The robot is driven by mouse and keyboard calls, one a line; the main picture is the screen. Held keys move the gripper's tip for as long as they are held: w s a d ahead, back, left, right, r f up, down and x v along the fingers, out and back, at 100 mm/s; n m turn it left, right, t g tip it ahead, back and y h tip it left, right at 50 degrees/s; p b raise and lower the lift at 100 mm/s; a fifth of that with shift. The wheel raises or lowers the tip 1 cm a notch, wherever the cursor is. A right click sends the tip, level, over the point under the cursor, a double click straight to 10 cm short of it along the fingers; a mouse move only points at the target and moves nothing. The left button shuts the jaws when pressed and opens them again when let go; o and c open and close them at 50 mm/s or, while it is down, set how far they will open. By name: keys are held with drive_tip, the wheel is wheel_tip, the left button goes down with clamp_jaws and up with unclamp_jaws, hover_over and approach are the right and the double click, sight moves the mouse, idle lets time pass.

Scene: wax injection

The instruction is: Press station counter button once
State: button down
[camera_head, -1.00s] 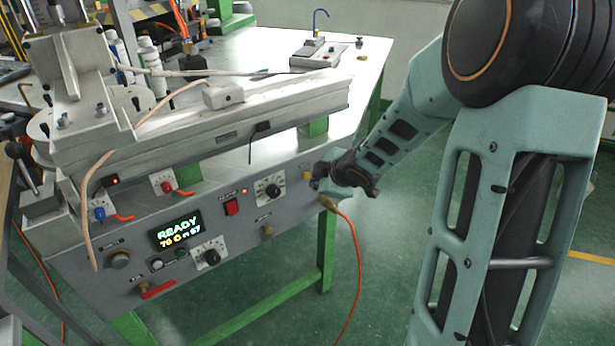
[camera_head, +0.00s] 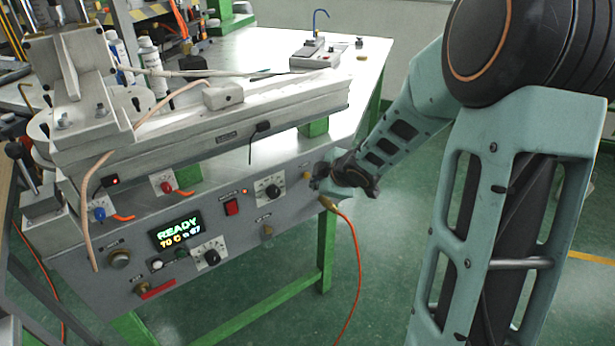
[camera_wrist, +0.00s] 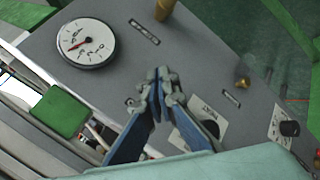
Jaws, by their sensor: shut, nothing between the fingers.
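The station's sloping grey front panel (camera_head: 215,237) carries a lit display (camera_head: 176,230) reading READY, with 70 C and what looks like n 67 below. Beneath it are a small white button (camera_head: 157,265) and a dark green button (camera_head: 182,252). I cannot read their labels, so which one is the counter button is unclear. My gripper (camera_head: 319,182) is at the panel's right end, well right of both buttons. In the wrist view my gripper (camera_wrist: 160,88) has its fingertips together and empty over the panel. I cannot tell its exact gap to the panel.
A red switch (camera_head: 232,207) and a black knob dial (camera_head: 270,190) lie between display and gripper. A red-handled valve (camera_head: 157,289) sits low left. A round gauge (camera_wrist: 87,43) is left of the fingers in the wrist view. An orange hose (camera_head: 356,260) hangs below my gripper.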

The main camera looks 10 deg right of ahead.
drive_tip(key=shift+w+a, duration=0.15)
drive_tip(key=shift+w, duration=0.2)
drive_tip(key=shift+w+a, duration=0.25)
drive_tip(key=shift+w, duration=0.2)
idle(1.1)
drive_tip(key=shift+s, duration=0.1)
drive_tip(key=shift+s+d, duration=0.35)
drive_tip(key=shift+s, duration=0.35)
drive_tip(key=shift+s+d+p, duration=0.2)
drive_tip(key=shift+s+d, duration=0.15)
drive_tip(key=shift+s, duration=0.4)
drive_tip(key=shift+s+d+p, duration=0.15)
drive_tip(key=shift+s+d, duration=0.25)
drive_tip(key=shift+s, duration=0.4)
drive_tip(key=shift+s+d+p, duration=0.2)
drive_tip(key=shift+s+d, duration=0.15)
drive_tip(key=shift+s, duration=0.4)
